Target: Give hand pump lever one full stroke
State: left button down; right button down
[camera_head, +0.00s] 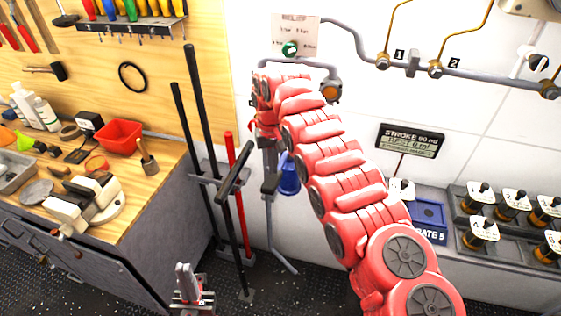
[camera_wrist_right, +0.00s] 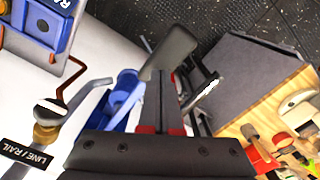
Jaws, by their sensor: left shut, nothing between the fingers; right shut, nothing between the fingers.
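The hand pump lever appears to be the dark bar with a thick grip (camera_head: 235,168) in front of the tool rack; a dark grey grip (camera_wrist_right: 172,52) also shows just past the fingertips in the right wrist view. My right gripper (camera_head: 270,182), at the end of the red arm, points down to the right of the lever. Its fingers (camera_wrist_right: 160,85) are shut and empty; I cannot tell whether they touch the grip. The arm hides part of the pump area.
A blue cup (camera_head: 289,174) is behind the right gripper. A tool rack with long black bars (camera_head: 204,120) and a red bar (camera_head: 240,200) stands left. A sign (camera_head: 410,140) reads STROKE 90 ml. A workbench (camera_head: 120,238) fills the left; a pipe (camera_head: 350,40) runs along the wall.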

notch_tip(320, 180, up, 5)
jog(key=p, duration=0.3)
jog(key=shift+r, duration=0.15)
dwell(0.4)
